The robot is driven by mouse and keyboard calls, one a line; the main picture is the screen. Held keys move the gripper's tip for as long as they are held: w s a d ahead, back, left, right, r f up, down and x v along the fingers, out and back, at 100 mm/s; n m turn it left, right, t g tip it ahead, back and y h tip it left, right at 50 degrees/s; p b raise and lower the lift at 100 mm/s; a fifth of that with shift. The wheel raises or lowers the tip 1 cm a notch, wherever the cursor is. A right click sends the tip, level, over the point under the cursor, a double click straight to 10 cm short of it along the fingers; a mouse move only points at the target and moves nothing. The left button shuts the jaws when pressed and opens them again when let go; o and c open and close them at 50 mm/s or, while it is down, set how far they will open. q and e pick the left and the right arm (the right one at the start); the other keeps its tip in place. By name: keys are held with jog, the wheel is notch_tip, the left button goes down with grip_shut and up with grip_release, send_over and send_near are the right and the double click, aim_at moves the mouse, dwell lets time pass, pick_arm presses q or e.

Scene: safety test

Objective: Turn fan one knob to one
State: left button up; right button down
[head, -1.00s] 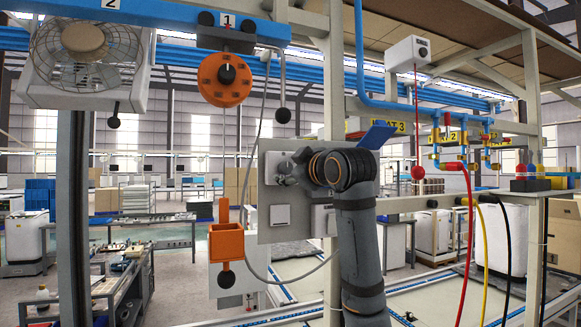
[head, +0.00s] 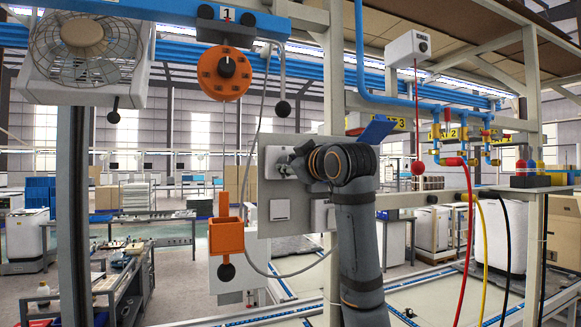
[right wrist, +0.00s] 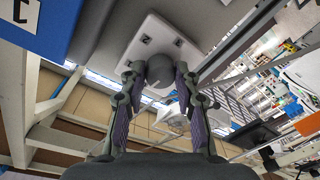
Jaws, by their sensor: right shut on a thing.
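My right gripper (head: 285,166) reaches from the right to a white plate (head: 277,154) on a grey panel in the head view. In the right wrist view, the two fingers of the right gripper (right wrist: 160,78) lie on either side of a rounded grey knob (right wrist: 160,66) on the white plate (right wrist: 140,47). The gripper is shut on this knob. The knob's setting cannot be read, and in the head view the gripper hides most of it. A caged fan (head: 85,45) hangs at the upper left. My left gripper is not in view.
An orange disc (head: 224,90) hangs under a "1" sign (head: 228,14), above an orange box (head: 226,237). A white switch (head: 279,209) sits below the knob plate. Frame posts, blue pipes and coloured hoses (head: 480,235) stand to the right.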

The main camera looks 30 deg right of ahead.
jog(key=shift+a+f+m+t+h+b, duration=0.2)
jog(key=shift+m+b, duration=0.9)
jog(key=shift+m, duration=1.45)
jog(key=shift+d+r+m+t+h+b, duration=0.1)
jog(key=shift+m+h+b, duration=0.2)
jog(key=shift+m+b, duration=1.55)
jog(key=shift+m+p, duration=0.7)
jog(key=shift+m, duration=0.2)
jog(key=c, duration=1)
grip_release()
jog(key=v, duration=1.2)
